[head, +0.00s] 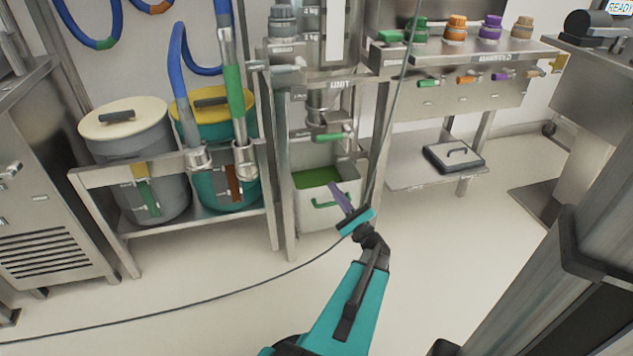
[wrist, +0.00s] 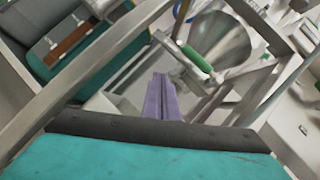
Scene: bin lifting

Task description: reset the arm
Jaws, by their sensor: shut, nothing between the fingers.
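My gripper (head: 340,197) is at the end of my teal arm, in the middle of the head view. Its purple fingers are together with nothing between them. In the head view it overlaps the front of a white bin (head: 315,215) with a green inside and a green handle, under the metal dispensing unit. I cannot tell how far apart they are. In the wrist view the shut purple fingers (wrist: 161,98) point toward a metal funnel (wrist: 222,40) with a green handle in front of it.
A grey drum (head: 135,165) and a teal drum (head: 235,140) stand on a metal rack at left. A metal table (head: 490,55) with coloured caps stands at right, a dark lid (head: 453,158) on its lower shelf. A cable crosses the open floor.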

